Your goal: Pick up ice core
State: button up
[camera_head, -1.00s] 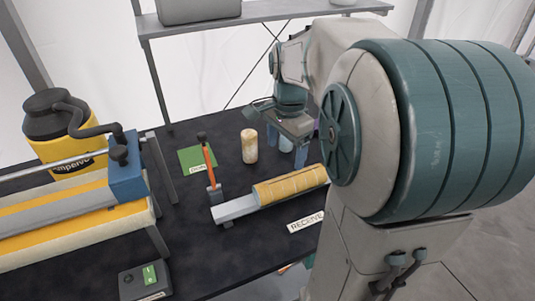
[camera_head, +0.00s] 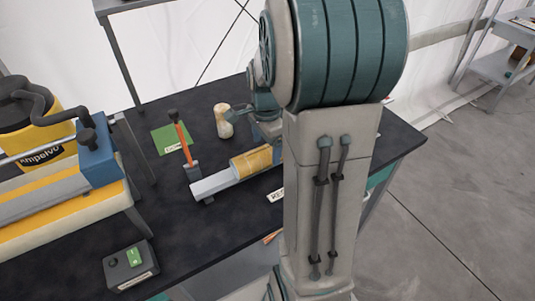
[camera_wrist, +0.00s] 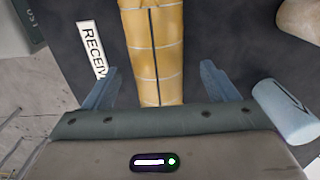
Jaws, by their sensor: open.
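A pale blue cylinder with a dark arrow mark (camera_wrist: 284,112), which looks like the ice core, shows at the right of the wrist view. It is outside the right finger, close to my gripper's body; I cannot tell whether they touch. In the head view my arm hides it. My gripper (camera_wrist: 158,84) is open and empty. Its fingers point toward a yellow segmented cylinder (camera_wrist: 155,45), which shows between them in the picture. That cylinder also lies on a grey rail in the head view (camera_head: 251,162). In the head view my gripper is mostly hidden behind my arm.
A tan cylinder (camera_head: 224,121) stands near a green card (camera_head: 171,140). An orange-handled upright part (camera_head: 183,143) stands at the rail's left end. A RECEIVE label (camera_wrist: 92,48) lies beside the rail. A blue and yellow machine (camera_head: 75,190) fills the table's left.

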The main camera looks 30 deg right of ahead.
aim_at(267, 147)
notch_tip(267, 147, down, 3)
jog(key=shift+s+d+f, duration=0.1)
jog(key=shift+s+f, duration=0.05)
jog(key=shift+f, duration=0.05)
jog(key=shift+c, duration=0.3)
jog(key=c, duration=1.4)
jog(key=shift+r, duration=0.1)
